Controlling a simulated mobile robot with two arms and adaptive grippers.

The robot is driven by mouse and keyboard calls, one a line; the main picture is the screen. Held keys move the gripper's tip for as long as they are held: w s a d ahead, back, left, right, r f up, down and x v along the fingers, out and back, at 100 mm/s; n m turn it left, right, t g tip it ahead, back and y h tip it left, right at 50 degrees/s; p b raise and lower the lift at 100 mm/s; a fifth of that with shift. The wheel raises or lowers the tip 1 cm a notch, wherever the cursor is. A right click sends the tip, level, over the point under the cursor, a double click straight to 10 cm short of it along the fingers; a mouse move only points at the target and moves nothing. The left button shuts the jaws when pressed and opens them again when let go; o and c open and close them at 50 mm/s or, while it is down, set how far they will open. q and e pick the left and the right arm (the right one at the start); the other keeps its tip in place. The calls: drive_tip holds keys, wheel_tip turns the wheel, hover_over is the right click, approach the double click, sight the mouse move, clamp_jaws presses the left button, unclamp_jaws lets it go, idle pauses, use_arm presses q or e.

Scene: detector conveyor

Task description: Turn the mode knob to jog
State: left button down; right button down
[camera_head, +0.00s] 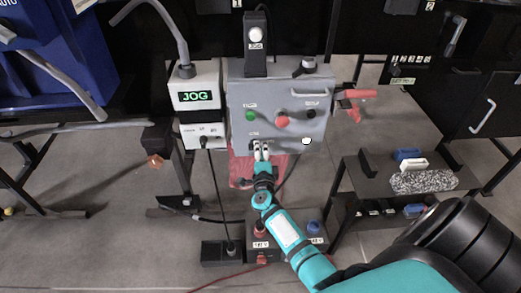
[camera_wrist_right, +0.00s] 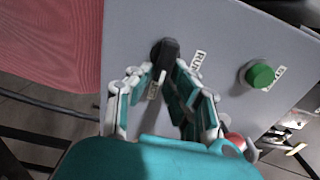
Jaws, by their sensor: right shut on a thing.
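The mode knob (camera_wrist_right: 164,50) is black, with a bar-shaped grip, and sits on the grey control box (camera_head: 240,100). In the head view it is mostly hidden by my right gripper (camera_head: 261,150), at the box's lower left edge. In the right wrist view my right gripper (camera_wrist_right: 163,76) has a finger on each side of the knob's bar and is shut on it. A RUN label (camera_wrist_right: 198,62) is right of the knob; another label between the fingers is partly hidden. The display (camera_head: 194,96) left of the box shows JOG in green. My left gripper is not in view.
A green button (camera_head: 250,115) and a red button (camera_head: 282,121) are on the box's face. A box with a white button (camera_head: 256,33) stands above. A dark shelf (camera_head: 400,185) holding several small items is at right. A red panel (camera_head: 243,170) hangs behind my gripper.

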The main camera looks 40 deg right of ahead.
drive_tip(key=shift+d, duration=0.1)
drive_tip(key=c, duration=1.3)
unclamp_jaws()
drive_tip(key=v, duration=1.2)
drive_tip(key=shift+s, duration=0.1)
